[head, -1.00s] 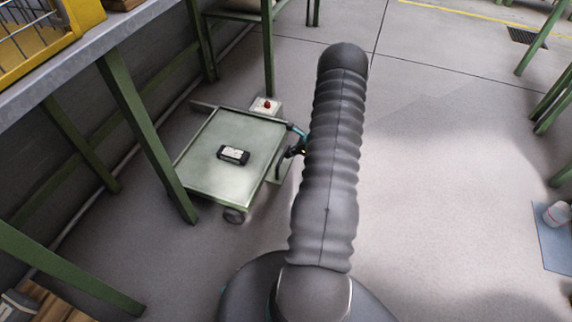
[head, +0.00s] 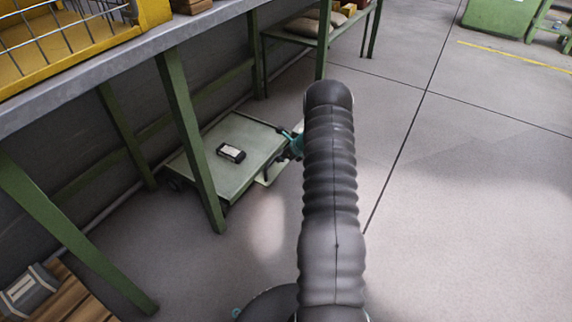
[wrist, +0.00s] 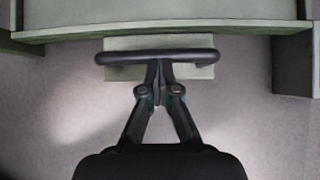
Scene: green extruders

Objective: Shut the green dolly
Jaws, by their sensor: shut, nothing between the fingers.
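The green dolly (head: 257,152) is a low, flat-topped cart, partly under the workbench and partly behind a green bench leg. A small black item with a pale label (head: 231,153) lies on its top. In the wrist view the dolly's green edge (wrist: 70,30) runs across the top, with a dark handle bar (wrist: 195,56) in front of a pale plate. My gripper (wrist: 160,80) is shut and empty, its fingertips at the middle of the bar; I cannot tell whether they touch. In the head view my arm hides most of the gripper.
The grey workbench (head: 110,78) carries a yellow crate (head: 90,38) at upper left. Green bench legs (head: 190,130) stand close around the dolly. A shelf with sacks (head: 310,28) is behind. The floor to the right is open.

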